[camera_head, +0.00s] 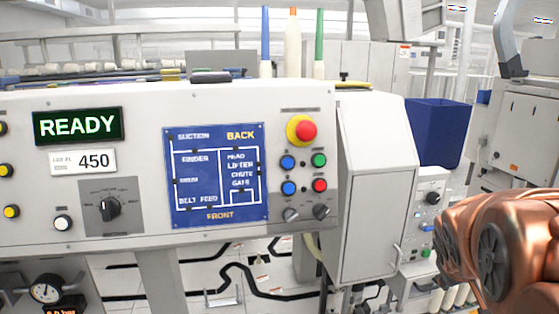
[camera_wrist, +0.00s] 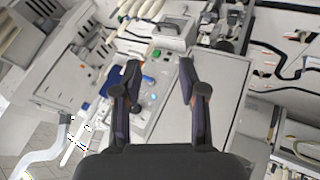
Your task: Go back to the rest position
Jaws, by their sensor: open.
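My gripper (camera_wrist: 160,85) shows in the wrist view with its two dark fingers spread apart. Nothing is between the fingers. Beyond them lies a panel with blue and green buttons (camera_wrist: 148,80), some way off and not touched. In the head view only a copper-coloured part of my arm shows at the lower right; the gripper itself is out of that picture.
A machine panel (camera_head: 300,110) with a READY display (camera_head: 77,125), a blue diagram plate (camera_head: 215,175) and a red emergency button (camera_head: 306,131) fills the left and middle. A white cabinet (camera_head: 375,190) stands beside it. A blue bin (camera_head: 438,133) is behind, near my arm.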

